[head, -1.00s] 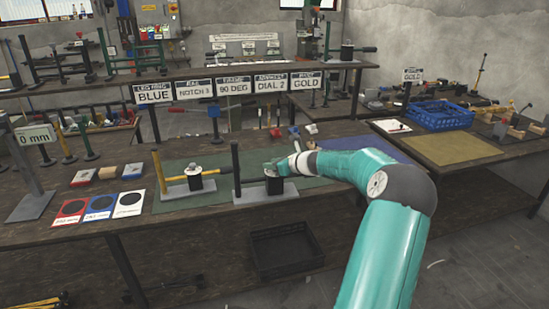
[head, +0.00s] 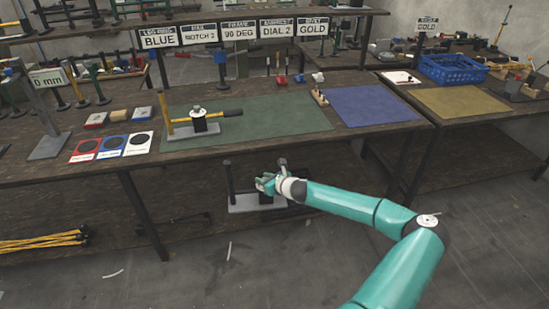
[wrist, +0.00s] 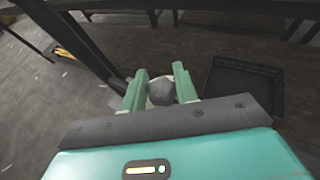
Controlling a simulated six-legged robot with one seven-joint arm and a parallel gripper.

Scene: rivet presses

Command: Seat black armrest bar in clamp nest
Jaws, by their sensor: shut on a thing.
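My gripper (head: 268,184) is shut on a grey-topped knob (wrist: 161,91) of an assembly with an upright black bar (head: 229,177) and a flat grey base (head: 243,204). In the head view the assembly is off the tabletop, in front of the bench edge, and roughly upright. In the wrist view the knob sits between the two green fingers, and a dark bar (wrist: 82,45) slants at upper left. My fingers hide part of the assembly in the head view. I cannot tell for sure which fixture is the clamp nest; a small wooden fixture (head: 320,96) stands by the blue mat.
A similar assembly with a yellow bar (head: 223,113) stands on the green mat (head: 285,117). The blue mat (head: 370,105) is largely clear. A blue crate (head: 452,69) and tan mat (head: 462,101) lie right. A black tray (wrist: 245,88) shows in the wrist view.

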